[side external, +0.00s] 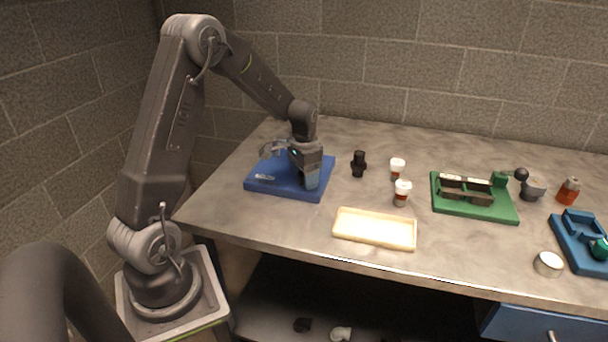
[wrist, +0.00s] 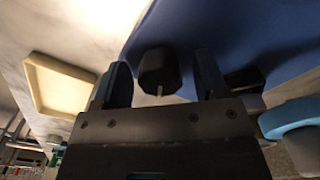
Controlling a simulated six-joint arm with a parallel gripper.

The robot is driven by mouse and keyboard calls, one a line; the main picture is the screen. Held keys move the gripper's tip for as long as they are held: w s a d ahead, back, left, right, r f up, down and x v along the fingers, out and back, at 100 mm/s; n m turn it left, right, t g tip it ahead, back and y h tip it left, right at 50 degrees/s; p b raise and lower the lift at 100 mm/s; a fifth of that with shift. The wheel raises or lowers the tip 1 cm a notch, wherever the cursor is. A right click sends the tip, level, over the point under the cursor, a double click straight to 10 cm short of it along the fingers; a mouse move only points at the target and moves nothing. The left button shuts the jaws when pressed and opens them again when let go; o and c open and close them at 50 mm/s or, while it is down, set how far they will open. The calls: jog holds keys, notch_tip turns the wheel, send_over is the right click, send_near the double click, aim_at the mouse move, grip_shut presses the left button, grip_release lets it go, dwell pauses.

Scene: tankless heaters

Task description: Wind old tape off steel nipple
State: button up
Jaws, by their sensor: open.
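My gripper (side external: 311,182) is low over the right part of a blue fixture board (side external: 262,183) at the left of the bench. In the wrist view its two fingers (wrist: 162,80) are apart. A dark, faceted piece with a short pale pin (wrist: 158,72) shows between them, in front of the blue board (wrist: 230,28). I cannot tell whether the fingers touch it. In the side view, curved grey metal parts (side external: 272,148) stand at the back of the board, partly behind my arm. I cannot make out the steel nipple or its tape for certain.
A cream tray (side external: 343,233) lies at the front edge. A black fitting (side external: 358,163) and two white-lidded small containers, one nearer (side external: 402,192) and one farther (side external: 397,168), stand mid-bench. A green fixture (side external: 463,208) and another blue fixture (side external: 573,262) are to the right.

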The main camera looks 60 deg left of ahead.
jog(key=shift+c, duration=0.5)
jog(key=c, duration=0.8)
jog(key=shift+c, duration=0.2)
jog(key=shift+n, duration=0.4)
jog(key=n, duration=0.4)
jog(key=shift+n, duration=0.3)
jog(key=shift+w+d+n, duration=0.1)
jog(key=shift+n, duration=2.1)
jog(key=o, duration=0.9)
